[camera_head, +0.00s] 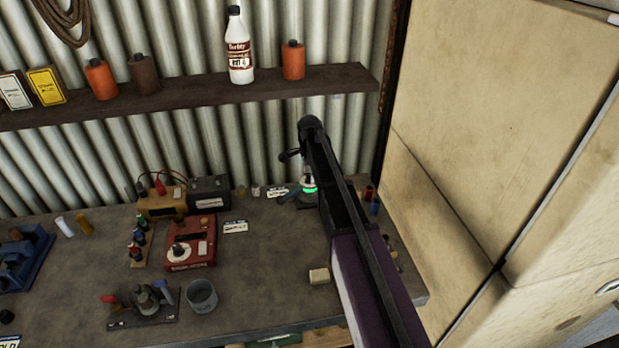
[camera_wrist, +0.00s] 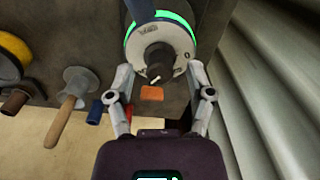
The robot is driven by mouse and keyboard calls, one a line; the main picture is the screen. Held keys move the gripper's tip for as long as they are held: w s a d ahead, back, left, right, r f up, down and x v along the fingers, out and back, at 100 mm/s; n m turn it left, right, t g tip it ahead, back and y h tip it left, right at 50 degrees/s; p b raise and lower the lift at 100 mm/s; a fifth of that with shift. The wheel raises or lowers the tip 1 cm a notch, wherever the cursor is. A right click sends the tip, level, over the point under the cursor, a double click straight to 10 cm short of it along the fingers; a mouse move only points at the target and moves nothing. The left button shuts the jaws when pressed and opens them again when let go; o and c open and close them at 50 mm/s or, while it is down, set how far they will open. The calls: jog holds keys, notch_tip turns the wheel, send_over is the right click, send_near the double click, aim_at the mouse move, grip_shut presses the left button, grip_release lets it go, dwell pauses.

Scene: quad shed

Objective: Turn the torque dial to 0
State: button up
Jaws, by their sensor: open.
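In the wrist view, a round pale dial face (camera_wrist: 172,52) with dark markings and a black knob (camera_wrist: 158,62) at its centre sits at the top middle, with a bright green band around its body. The markings are too small to read surely. My gripper (camera_wrist: 160,72) is open, with one finger on each side of the knob's near side. I cannot tell whether either finger touches it. In the head view the green-banded device (camera_head: 309,188) stands on the bench, partly hidden behind my arm. My gripper's fingers cannot be made out there.
A red box with a white dial (camera_head: 190,243), a grey cup (camera_head: 202,295) and a beige block (camera_head: 319,276) lie left of my arm on the bench (camera_head: 262,250). A tall beige cabinet (camera_head: 480,130) stands close on the right. A shelf (camera_head: 190,97) with bottles runs above.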

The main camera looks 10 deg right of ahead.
dwell(0.3)
grip_shut()
